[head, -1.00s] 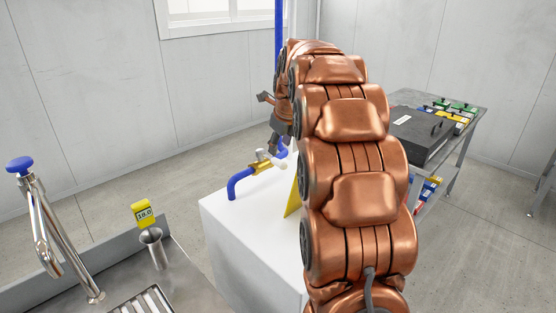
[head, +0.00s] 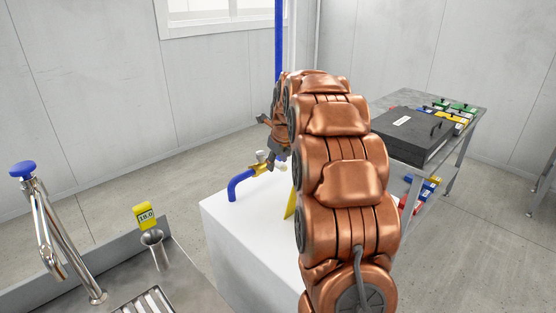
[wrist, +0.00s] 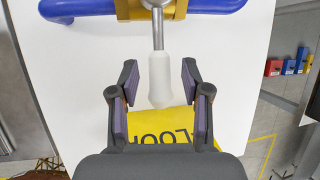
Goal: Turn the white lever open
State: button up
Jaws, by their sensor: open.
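The white lever (wrist: 160,80) is a white grip on a metal rod in the wrist view. It points from the valve on the blue pipe (wrist: 210,6) toward my gripper. My gripper (wrist: 159,80) is open, with one finger on each side of the white grip and a gap on both sides. In the head view, the blue pipe (head: 239,187) with its yellow valve body (head: 259,170) stands on a white block. My gripper (head: 279,158) is at the valve there, and it hides part of the lever.
The white block (head: 225,225) carries a yellow sign (wrist: 172,125), partly hidden by my gripper. A steel sink unit with a blue-topped tap (head: 22,169) and a yellow 15.0 tag (head: 145,215) is at left. A cart with a black case (head: 408,135) stands at right.

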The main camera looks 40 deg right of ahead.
jog(key=shift+c, duration=0.3)
grip_shut()
